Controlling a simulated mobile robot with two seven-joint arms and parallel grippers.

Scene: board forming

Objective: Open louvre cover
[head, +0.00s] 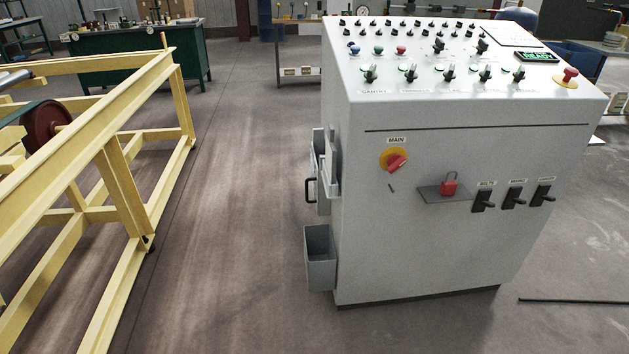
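A grey control cabinet (430,240) stands on the floor right of centre in the head view. On its left side, seen nearly edge-on, is a grey boxy fitting (323,160) with a black handle (310,190). I cannot tell whether this fitting is the louvre cover, or whether it is open or shut. No louvre slats can be made out. An open grey bin (320,262) sits lower on the same side. Neither of my grippers is in view.
The cabinet front has a red-and-yellow main switch (395,160), a red padlock (449,184) on a small shelf, and black levers (513,198). A yellow frame (120,180) stands at the left. Bare floor (235,220) lies between. A dark rod (575,301) lies at the right.

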